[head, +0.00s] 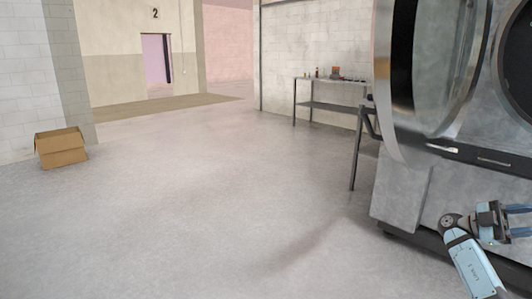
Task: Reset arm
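My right arm comes in at the lower right of the head view. Its gripper (521,221) points toward the right edge in front of the washer's lower body. Its two blue fingers are apart with nothing visible between them. The fingertips are close to the picture's edge. My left gripper is not in view. The large grey washer (405,190) fills the right side. Its round glass door (432,75) stands swung open, and part of the dark drum opening (518,65) shows at the right edge.
A metal table (335,106) with small items stands by the back wall. A dark-legged stand (356,150) is just left of the washer. An open cardboard box (62,149) sits at far left. The floor (200,210) between is clear.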

